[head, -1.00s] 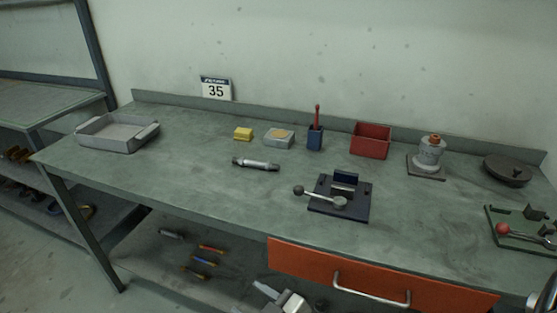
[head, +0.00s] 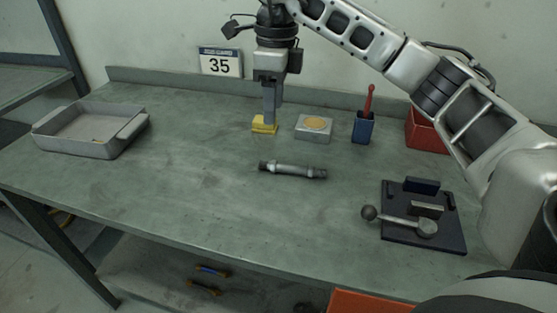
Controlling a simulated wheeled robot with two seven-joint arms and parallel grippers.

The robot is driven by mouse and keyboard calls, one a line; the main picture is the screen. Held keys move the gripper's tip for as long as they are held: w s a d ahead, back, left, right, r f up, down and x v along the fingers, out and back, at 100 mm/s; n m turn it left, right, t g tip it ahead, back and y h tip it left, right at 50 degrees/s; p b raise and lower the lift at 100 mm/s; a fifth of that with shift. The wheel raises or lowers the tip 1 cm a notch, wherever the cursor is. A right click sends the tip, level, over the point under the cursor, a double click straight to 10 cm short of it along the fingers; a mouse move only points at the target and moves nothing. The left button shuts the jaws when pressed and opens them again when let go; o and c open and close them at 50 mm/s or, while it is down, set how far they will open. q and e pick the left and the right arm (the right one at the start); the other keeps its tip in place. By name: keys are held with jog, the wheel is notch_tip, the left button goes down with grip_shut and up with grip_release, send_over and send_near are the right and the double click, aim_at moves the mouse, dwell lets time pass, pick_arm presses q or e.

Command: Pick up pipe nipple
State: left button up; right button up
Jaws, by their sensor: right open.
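The pipe nipple (head: 292,170), a short grey metal tube with darker threaded ends, lies on its side on the middle of the workbench. My right gripper (head: 269,116) points straight down at the yellow block (head: 264,127), behind and slightly left of the nipple. Its jaws are open. Its fingers overlap the block in the picture, and I cannot tell whether they touch it. The gripper is apart from the nipple, which is fully visible. My left gripper is out of view.
The surface left of the nipple is clear.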

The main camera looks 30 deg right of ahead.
jog(key=d, duration=0.2)
send_over(279, 164)
jog(key=shift+h, duration=0.3)
notch_tip(279, 164, down, 9)
jog(key=shift+d+r, duration=0.15)
jog(key=shift+r, duration=0.05)
jog(key=shift+f+p, duration=0.5)
jog(key=shift+f, duration=2.65)
jog(key=c, duration=1.1)
